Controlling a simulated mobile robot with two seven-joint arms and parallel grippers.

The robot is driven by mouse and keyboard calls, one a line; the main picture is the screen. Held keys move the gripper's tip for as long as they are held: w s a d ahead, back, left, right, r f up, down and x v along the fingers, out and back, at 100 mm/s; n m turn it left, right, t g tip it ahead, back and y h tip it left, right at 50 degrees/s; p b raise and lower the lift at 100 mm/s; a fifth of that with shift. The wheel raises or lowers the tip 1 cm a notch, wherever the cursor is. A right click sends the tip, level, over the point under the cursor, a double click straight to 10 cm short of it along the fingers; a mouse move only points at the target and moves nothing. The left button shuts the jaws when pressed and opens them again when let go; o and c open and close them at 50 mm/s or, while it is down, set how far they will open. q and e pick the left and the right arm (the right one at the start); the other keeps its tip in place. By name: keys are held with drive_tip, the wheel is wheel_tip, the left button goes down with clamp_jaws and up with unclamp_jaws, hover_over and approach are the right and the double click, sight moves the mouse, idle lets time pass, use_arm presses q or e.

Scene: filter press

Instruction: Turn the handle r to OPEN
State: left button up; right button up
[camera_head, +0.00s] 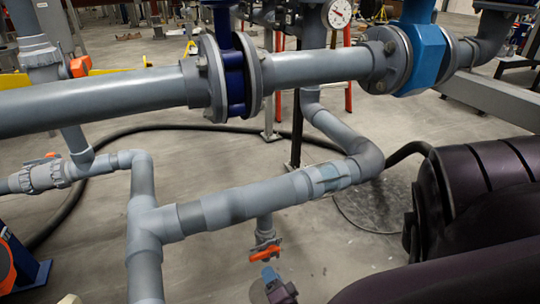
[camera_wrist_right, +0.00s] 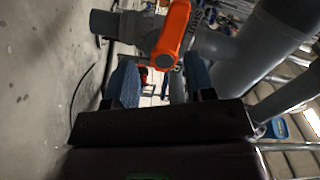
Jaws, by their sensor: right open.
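An orange valve handle (camera_head: 265,250) hangs on a short grey branch under the horizontal pipe in the head view. In the right wrist view, the orange handle (camera_wrist_right: 172,35) lies just beyond the fingertips, nearer the right finger. My right gripper (camera_wrist_right: 160,72) is open with blue-grey finger pads, and nothing is clearly held. My left gripper is not in view.
Thick grey pipes (camera_head: 95,98) cross above the handle, with a blue flanged valve (camera_head: 425,55) and a pressure gauge (camera_head: 338,12). Other orange handles (camera_head: 80,66) sit at the left. A black hose (camera_head: 70,200) lies on the floor. Bare floor (camera_head: 340,260) shows right of the handle.

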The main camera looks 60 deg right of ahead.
sight(262, 257)
drive_tip(key=w+d+m, duration=0.1)
drive_tip(key=w, duration=0.1)
drive_tip(key=w+d+r+m, duration=0.1)
drive_tip(key=w+d+m, duration=0.1)
drive_tip(key=w+d+m+b, duration=0.1)
drive_tip(key=w, duration=0.1)
drive_tip(key=shift+d+r+m, duration=0.2)
drive_tip(key=shift+m, duration=0.1)
